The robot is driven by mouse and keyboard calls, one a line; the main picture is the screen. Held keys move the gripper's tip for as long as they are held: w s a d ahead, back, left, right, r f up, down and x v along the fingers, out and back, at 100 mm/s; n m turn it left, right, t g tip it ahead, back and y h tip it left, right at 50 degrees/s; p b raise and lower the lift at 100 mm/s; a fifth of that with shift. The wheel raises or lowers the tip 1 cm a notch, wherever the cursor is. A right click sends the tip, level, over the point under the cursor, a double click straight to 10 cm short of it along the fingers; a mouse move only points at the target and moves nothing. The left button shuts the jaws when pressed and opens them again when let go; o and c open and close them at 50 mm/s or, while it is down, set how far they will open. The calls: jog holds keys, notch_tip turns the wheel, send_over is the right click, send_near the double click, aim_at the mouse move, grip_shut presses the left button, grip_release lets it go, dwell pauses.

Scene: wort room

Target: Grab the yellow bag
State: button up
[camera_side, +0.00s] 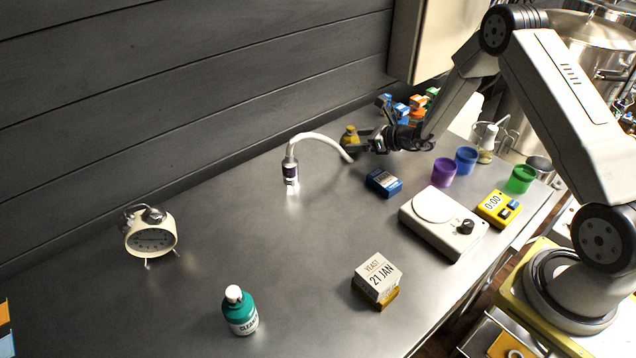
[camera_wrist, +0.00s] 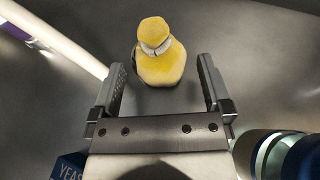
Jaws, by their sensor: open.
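The yellow bag (camera_wrist: 161,66) is a small sack with a rounded top, tied by a pale band at its neck. In the wrist view it stands ahead of my gripper (camera_wrist: 160,82), with its lower part between the two fingertips and a gap on each side. In the side view the yellow bag (camera_side: 350,135) is near the back wall, just left of my gripper (camera_side: 362,142). My gripper is open and holds nothing. The underside of the bag is hidden in the side view.
A white bent-neck lamp (camera_side: 318,139) stands close left of the bag. A blue box (camera_side: 384,182) lies in front of my gripper. Small coloured boxes (camera_side: 417,103) are behind it, and purple (camera_side: 443,172) and blue cups (camera_side: 466,160) to the right.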

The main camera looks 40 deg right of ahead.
aim_at(350, 140)
jog(key=shift+x, duration=1.55)
jog(key=c, duration=1.2)
jog(key=shift+r, duration=0.15)
jog(key=shift+r, duration=0.7)
jog(key=shift+s+a+r, duration=0.35)
jog(key=shift+s+r, duration=1.55)
jog(key=shift+s, duration=0.4)
jog(key=shift+s+a+r, duration=0.4)
jog(key=shift+s+r, duration=1.5)
jog(key=shift+s, duration=0.4)
jog(key=shift+s+a+r, duration=0.35)
jog(key=shift+s+r, duration=1.55)
jog(key=shift+s, duration=0.4)
